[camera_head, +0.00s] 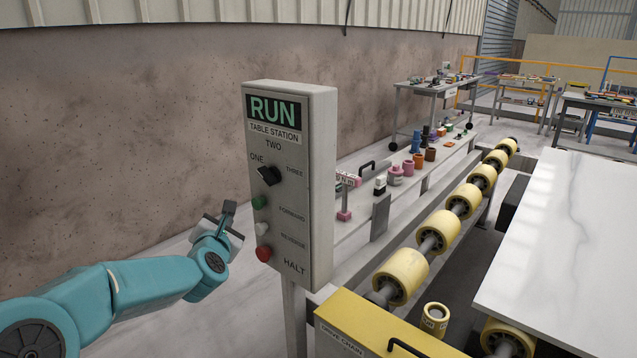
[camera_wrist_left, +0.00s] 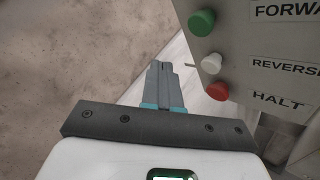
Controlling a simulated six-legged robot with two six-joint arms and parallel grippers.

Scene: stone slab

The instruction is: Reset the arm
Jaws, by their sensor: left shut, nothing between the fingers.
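My left arm (camera_head: 130,285) is teal and comes in from the left in the head view. Its left gripper (camera_head: 229,207) is beside the left edge of the grey control box (camera_head: 320,180), near the green button (camera_head: 259,202). In the left wrist view the gripper (camera_wrist_left: 163,68) is shut and empty, with the fingers together. The green (camera_wrist_left: 201,22), white (camera_wrist_left: 211,63) and red (camera_wrist_left: 217,91) buttons show to the right of the fingers, apart from them. My right gripper is not in view.
The box has a RUN sign and a black selector knob (camera_head: 270,175). A roller line with yellow rollers (camera_head: 401,276) runs to the right of it. A white slab (camera_head: 570,240) lies at the right. A bare wall (camera_head: 120,140) stands behind the arm.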

